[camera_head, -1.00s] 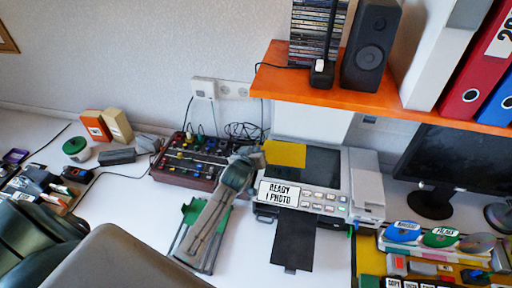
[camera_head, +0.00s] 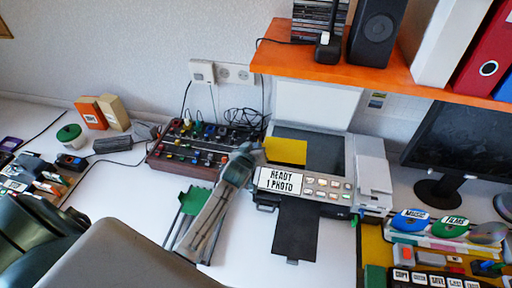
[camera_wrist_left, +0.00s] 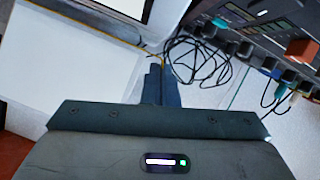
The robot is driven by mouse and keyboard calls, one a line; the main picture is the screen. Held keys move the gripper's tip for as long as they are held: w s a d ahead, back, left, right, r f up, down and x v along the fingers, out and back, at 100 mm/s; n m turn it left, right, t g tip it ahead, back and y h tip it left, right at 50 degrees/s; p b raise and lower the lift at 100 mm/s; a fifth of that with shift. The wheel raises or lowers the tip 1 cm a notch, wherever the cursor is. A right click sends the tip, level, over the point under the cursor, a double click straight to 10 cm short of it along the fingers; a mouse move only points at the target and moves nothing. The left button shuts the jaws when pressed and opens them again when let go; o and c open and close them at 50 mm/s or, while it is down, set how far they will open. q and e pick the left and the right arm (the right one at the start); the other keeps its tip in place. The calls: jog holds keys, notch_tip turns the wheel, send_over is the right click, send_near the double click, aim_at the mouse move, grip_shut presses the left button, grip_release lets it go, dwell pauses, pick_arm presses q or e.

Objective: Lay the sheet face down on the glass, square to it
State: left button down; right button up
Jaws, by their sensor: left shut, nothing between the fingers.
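The yellow sheet (camera_head: 286,151) lies flat over the left part of the dark scanner glass (camera_head: 327,152) in the head view. It reaches the left edge of the glass and looks slightly turned; which face is up I cannot tell. The white lid (camera_head: 318,104) stands raised behind. My left gripper (camera_head: 247,148) is at the left side of the scanner, close beside the sheet's left edge; whether it touches I cannot tell. Its fingers show shut and empty in the left wrist view (camera_wrist_left: 161,84). My right gripper is not in view.
The scanner panel (camera_head: 280,181) reads "READY 1 PHOTO". A black tray (camera_head: 297,235) juts out in front. A knob-covered mixer (camera_head: 200,150) and loose cables are left of the scanner. An orange shelf (camera_head: 350,72) overhangs behind. A monitor (camera_head: 460,140) stands right.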

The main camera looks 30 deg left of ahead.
pick_arm(q)
jog(key=shift+f+b, duration=0.3)
jog(key=shift+f, duration=0.2)
jog(key=c, duration=1.6)
grip_release()
jog(key=shift+c, duration=0.2)
jog(key=b+v, duration=0.2)
jog(key=v, duration=0.9)
jog(key=shift+f, duration=0.15)
